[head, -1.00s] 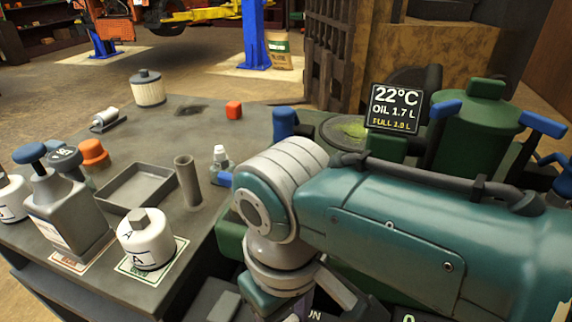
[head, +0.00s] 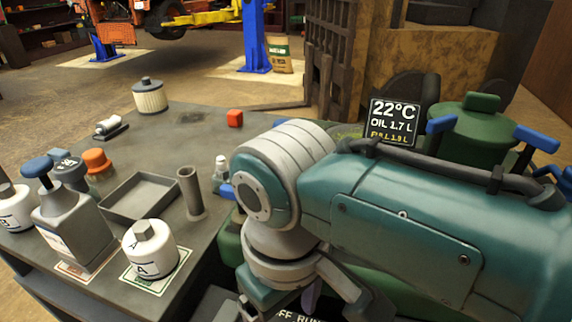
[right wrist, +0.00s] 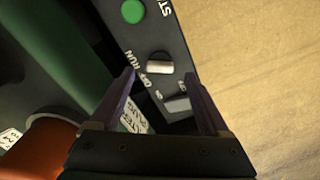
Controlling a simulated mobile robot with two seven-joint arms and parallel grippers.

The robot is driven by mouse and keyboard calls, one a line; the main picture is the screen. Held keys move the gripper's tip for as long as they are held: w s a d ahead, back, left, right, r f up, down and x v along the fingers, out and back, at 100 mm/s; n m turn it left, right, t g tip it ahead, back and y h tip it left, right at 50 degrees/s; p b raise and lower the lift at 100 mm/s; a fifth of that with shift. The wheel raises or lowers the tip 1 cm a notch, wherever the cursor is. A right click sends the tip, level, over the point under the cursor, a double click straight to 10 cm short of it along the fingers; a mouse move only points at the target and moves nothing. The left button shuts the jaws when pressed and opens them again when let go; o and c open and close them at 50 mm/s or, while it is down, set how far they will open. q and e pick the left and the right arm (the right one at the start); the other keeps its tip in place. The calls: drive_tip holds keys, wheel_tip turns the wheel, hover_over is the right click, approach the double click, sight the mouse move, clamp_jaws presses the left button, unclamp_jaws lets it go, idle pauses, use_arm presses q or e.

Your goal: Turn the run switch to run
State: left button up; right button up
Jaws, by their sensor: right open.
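The run switch (right wrist: 159,66) is a small pale knob on a dark panel in the right wrist view. The words RUN and OFF are printed beside it; I cannot tell which mark it points to. My right gripper (right wrist: 160,78) is open, with its two dark purple fingers on either side of the knob; contact is not clear. In the head view, part of the OFF/RUN label (head: 300,318) shows at the bottom edge. My right arm hides the switch and most of the gripper there. My left gripper is not in view.
A green button (right wrist: 132,11) sits on the same panel. An orange part (right wrist: 45,147) lies near the gripper. A display (head: 394,121) stands behind my arm. The bench at left holds a tray (head: 139,194), a white canister (head: 150,262) and several bottles.

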use_arm(q)
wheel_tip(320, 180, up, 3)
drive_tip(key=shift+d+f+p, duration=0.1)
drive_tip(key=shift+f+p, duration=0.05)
drive_tip(key=shift+p, duration=0.8)
use_arm(e)
wheel_tip(320, 180, up, 7)
drive_tip(key=shift+f, duration=0.15)
